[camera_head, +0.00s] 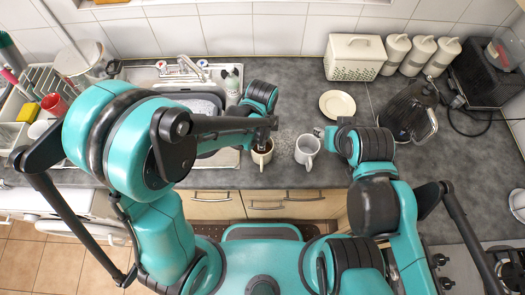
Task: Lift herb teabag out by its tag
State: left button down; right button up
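A cream mug (262,158) with something dark inside stands near the counter's front edge, just right of the sink. A second, pale mug (305,157) stands to its right, apart from it. My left gripper (264,140) is over the cream mug and hides part of its opening. My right gripper (320,132) is at the upper right of the pale mug. The fingers of both grippers are too small and dark to tell open from shut. I cannot make out the herb teabag or its tag.
The sink (228,158) with its tap (188,66) lies to the left, partly hidden by my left arm. A small plate (337,104), a cream bread bin (353,58) and a dark kettle (408,108) are behind and right. The counter right of my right arm is mostly clear.

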pick_arm(q)
notch_tip(320, 180, up, 12)
jog(key=p, duration=0.8)
jog(key=shift+f, duration=0.1)
dwell(0.7)
